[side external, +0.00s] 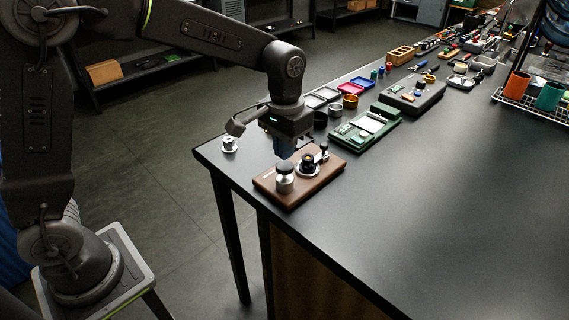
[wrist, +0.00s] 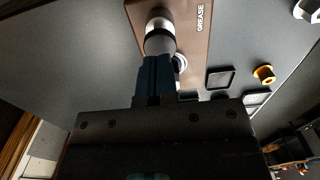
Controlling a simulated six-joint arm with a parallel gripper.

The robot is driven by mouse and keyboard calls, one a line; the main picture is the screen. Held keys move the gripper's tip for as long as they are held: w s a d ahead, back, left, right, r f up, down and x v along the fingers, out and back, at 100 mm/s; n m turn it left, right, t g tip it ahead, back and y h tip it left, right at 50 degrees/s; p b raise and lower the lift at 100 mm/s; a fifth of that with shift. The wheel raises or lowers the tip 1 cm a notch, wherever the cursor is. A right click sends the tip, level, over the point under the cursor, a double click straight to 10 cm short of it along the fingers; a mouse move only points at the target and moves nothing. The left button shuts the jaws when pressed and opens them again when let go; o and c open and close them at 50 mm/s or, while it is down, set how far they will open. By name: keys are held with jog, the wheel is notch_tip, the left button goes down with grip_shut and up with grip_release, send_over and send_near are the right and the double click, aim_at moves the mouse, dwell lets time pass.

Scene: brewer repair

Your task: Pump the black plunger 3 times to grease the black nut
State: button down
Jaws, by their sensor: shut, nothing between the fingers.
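The black plunger (side external: 285,167) tops a silver cylinder on the left part of a brown wooden board (side external: 322,178). The black nut (side external: 307,160) sits to its right on a silver ring. My gripper (side external: 284,156) is shut and empty, pointing down directly over the plunger. The fingertips look very close to its top; I cannot tell whether they touch. In the wrist view, the blue fingers (wrist: 156,60) lie together against the view of the plunger (wrist: 160,42) and hide part of it. A silver ring (wrist: 180,64) is partly hidden behind the fingers.
A small dark upright post (side external: 324,149) stands at the board's back right. A silver part (side external: 229,144) sits near the table's left edge. A green case (side external: 365,130) and several trays lie behind the board. The table (side external: 430,220) is clear to the right.

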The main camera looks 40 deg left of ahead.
aim_at(285, 165)
jog(key=shift+f, duration=0.1)
dwell(0.3)
jog(key=shift+f, duration=0.75)
jog(key=shift+f, duration=1)
jog(key=shift+r, duration=2.75)
notch_tip(285, 165, up, 6)
jog(key=shift+f, duration=0.1)
